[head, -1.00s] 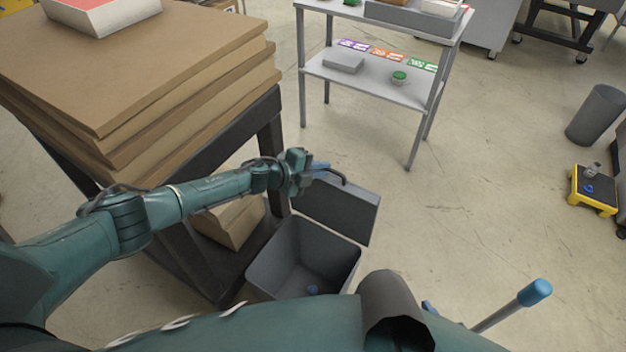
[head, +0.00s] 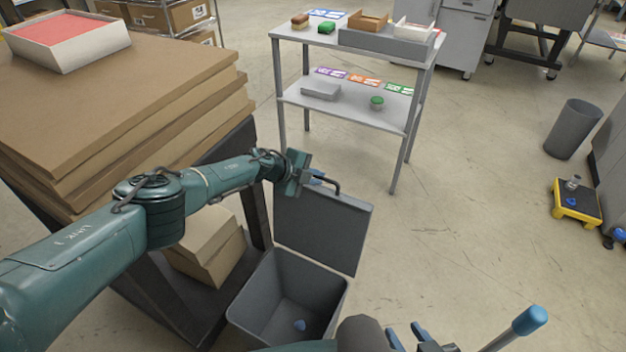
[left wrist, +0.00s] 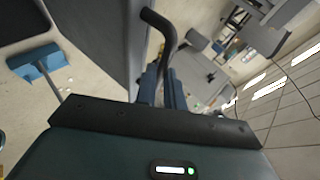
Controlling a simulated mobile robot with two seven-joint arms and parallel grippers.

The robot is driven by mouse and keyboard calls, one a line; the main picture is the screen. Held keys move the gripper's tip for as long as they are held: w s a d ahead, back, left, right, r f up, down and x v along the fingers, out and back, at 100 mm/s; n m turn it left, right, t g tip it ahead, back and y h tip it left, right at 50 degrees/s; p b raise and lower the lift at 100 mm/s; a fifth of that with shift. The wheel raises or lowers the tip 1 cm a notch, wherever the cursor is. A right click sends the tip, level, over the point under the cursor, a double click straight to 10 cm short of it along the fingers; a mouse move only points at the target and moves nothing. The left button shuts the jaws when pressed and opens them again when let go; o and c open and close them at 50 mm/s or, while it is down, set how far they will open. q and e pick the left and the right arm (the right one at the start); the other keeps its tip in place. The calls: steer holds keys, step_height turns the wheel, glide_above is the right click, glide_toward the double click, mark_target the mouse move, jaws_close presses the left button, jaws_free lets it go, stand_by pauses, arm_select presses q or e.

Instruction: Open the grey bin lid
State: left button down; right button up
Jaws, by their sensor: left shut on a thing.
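The grey bin (head: 255,312) stands on the floor at the bottom centre of the head view, beside the dark stand. Its lid (head: 325,228) is raised, standing roughly upright at the far side, and the bin's mouth is uncovered. A black bar handle (head: 336,187) is at the lid's top edge; it also shows in the left wrist view (left wrist: 167,32). My left gripper (head: 316,178) is shut on the handle, its blue fingers (left wrist: 165,88) around it. My right gripper (head: 409,336) is empty and open at the bottom edge, near the bin's right side.
A small blue thing (head: 299,325) lies inside the bin. Stacked brown boards (head: 120,110) are left of it. A grey shelf table (head: 345,104) stands behind. A rod with a blue end (head: 528,321) is at lower right. The floor right of the lid is clear.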

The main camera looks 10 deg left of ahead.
arm_select(q)
steer(key=shift+w+d+r, duration=0.15)
steer(key=shift+w+r, duration=0.15)
arm_select(e)
steer(key=shift+w+r, duration=0.1)
steer(key=shift+r, duration=0.05)
arm_select(q)
steer(key=c, duration=1.8)
jaws_free()
steer(key=o, duration=0.3)
steer(key=shift+s, duration=0.1)
steer(key=shift+f, duration=0.1)
steer(key=shift+s, duration=0.1)
